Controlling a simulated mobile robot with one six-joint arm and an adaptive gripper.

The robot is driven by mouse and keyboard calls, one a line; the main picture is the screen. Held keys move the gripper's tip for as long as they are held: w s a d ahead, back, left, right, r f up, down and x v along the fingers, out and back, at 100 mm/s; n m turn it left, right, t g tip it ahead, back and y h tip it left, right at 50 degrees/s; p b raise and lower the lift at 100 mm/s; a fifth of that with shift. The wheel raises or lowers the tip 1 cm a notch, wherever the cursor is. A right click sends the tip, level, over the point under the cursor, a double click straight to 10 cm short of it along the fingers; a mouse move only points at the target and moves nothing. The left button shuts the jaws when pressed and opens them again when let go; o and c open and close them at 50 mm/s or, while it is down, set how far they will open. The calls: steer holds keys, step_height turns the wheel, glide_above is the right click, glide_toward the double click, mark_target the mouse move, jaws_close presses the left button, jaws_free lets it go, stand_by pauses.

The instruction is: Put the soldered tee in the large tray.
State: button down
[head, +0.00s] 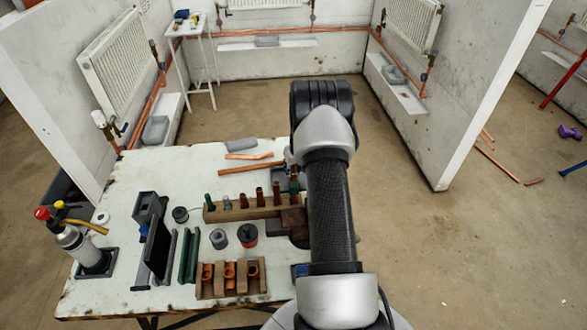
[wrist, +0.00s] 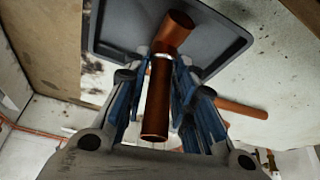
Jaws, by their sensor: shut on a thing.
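My gripper (wrist: 163,66) is shut on a copper tee (wrist: 158,100) in the wrist view. The tee has a long tube between the blue-lined fingers and a short branch beyond the tips, with a silvery ring of solder at the joint. A dark grey, raised-rim tray (wrist: 104,40) lies behind the tee in the wrist view; the tee overlaps it, and I cannot tell the gap. In the head view my gripper (head: 290,158) is mostly hidden behind my arm, above the bench's back right. A dark tray part (head: 280,173) shows there; the tee is not clear.
A wooden rack (head: 240,214) with upright fittings stands just in front. Loose copper pipes (head: 250,168) and a small grey tray (head: 241,145) lie along the bench's back. A torch bottle (head: 75,243), a slotted holder (head: 150,240) and a fittings block (head: 232,290) fill the left and front.

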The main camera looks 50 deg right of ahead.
steer(key=c, duration=1.3)
jaws_free()
steer(key=shift+f, duration=0.15)
steer(key=p+v, duration=0.2)
steer(key=v, duration=1)
steer(key=s+a+r+n+y, duration=0.1)
steer(key=s+a+r+n, duration=0.15)
steer(key=a+r, duration=2.05)
steer(key=s+a+r+n, duration=0.1)
steer(key=s+a, duration=0.5)
steer(key=s, duration=0.1)
steer(key=s+a+n, duration=0.1)
steer(key=s+a, duration=0.5)
steer(key=s, duration=0.1)
steer(key=s+a+r+n+y, duration=0.1)
steer(key=s+a, duration=0.5)
steer(key=shift+s+r+t, duration=0.3)
steer(key=shift+s+r, duration=0.05)
steer(key=shift+s, duration=0.05)
